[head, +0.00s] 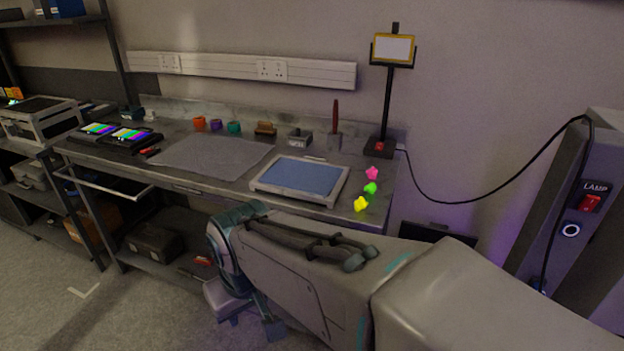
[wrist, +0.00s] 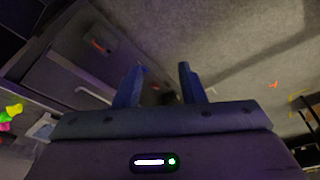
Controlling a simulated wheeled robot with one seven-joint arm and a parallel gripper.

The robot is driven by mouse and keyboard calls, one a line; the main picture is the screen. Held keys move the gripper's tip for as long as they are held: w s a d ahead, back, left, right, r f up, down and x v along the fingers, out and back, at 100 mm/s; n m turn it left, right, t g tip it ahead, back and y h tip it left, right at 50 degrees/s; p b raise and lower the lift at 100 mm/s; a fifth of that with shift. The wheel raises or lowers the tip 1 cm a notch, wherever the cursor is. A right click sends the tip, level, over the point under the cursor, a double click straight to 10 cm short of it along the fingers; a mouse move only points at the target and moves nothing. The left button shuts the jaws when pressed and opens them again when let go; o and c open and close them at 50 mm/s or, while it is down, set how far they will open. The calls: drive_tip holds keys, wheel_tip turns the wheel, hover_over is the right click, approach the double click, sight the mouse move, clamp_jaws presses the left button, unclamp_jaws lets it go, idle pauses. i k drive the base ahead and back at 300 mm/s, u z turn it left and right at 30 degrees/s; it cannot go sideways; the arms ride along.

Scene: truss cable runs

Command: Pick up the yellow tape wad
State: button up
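The yellow tape wad (head: 360,203) lies on the workbench (head: 377,183) near its front right corner, in front of a green wad (head: 370,188) and a pink wad (head: 372,173). In the wrist view the yellow wad (wrist: 15,109) shows at the far left edge, partly overlapping the other wads. My gripper (wrist: 160,84) has its two blue fingers apart with nothing between them. In the head view my gripper hangs in front of the bench, below its top and left of the yellow wad, and is partly hidden by my arm.
A blue-topped tray (head: 300,178) sits left of the wads. A lamp stand (head: 387,110) rises behind them, with a cable running to a grey post (head: 560,230) at right. Open floor (head: 120,310) lies before the bench.

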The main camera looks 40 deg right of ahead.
sight(360, 204)
drive_tip(key=z, duration=0.65)
drive_tip(key=i, duration=0.9)
drive_tip(key=z, duration=0.75)
